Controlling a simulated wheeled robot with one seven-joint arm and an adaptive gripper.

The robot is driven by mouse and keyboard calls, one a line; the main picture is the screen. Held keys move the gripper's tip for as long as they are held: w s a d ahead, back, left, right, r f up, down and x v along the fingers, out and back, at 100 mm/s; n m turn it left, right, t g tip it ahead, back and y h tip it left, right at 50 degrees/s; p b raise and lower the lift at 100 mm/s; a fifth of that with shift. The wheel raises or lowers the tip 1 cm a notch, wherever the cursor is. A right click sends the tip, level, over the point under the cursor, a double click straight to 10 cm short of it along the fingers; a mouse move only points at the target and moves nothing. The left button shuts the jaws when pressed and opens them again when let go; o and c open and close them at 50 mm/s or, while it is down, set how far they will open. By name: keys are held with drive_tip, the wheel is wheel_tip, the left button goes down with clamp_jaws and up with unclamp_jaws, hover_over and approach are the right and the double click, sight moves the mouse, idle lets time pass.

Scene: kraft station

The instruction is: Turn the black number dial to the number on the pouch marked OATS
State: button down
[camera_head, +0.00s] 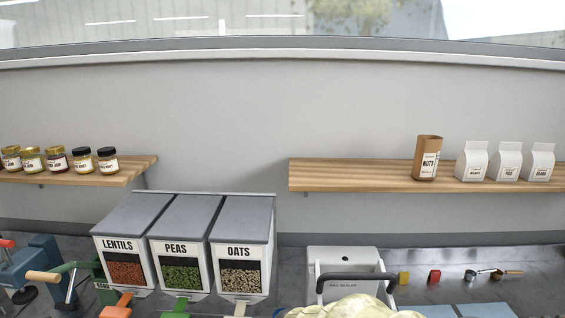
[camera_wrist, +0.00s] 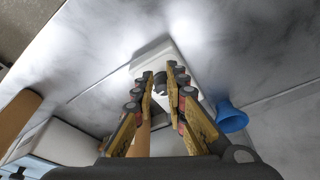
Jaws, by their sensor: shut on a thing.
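In the wrist view my gripper (camera_wrist: 160,74) reaches toward a pale box-like body (camera_wrist: 155,55) on the grey marbled surface. Its two fingers are close together with a small dark round part (camera_wrist: 160,85) between their tips, and they are shut on it. It looks like the black number dial; its numbers cannot be read. In the head view a brown pouch (camera_head: 427,160) and white pouches (camera_head: 472,162) stand on the right shelf. The brown label looks like NUTS; the white labels are too small to read surely. I cannot make out an OATS pouch or its number. My gripper is not clear there.
Bins marked LENTILS (camera_head: 124,262), PEAS (camera_head: 180,266) and OATS (camera_head: 240,268) stand on the counter. A white box with a dark handle (camera_head: 345,260) is right of them. Several jars (camera_head: 82,160) line the left shelf (camera_head: 85,177). A blue cone-like object (camera_wrist: 230,117) is near my gripper.

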drive_tip(key=shift+s+d+f+b, duration=0.3)
drive_tip(key=shift+s+d+f, duration=0.1)
drive_tip(key=shift+s+f, duration=0.3)
drive_tip(key=shift+s+r, duration=0.1)
drive_tip(key=shift+r, duration=0.1)
wheel_tip(320, 180, up, 6)
drive_tip(key=p, duration=0.3)
drive_tip(key=shift+w+a+r, duration=0.25)
drive_tip(key=shift+w+a, duration=0.05)
drive_tip(key=shift+a, duration=0.05)
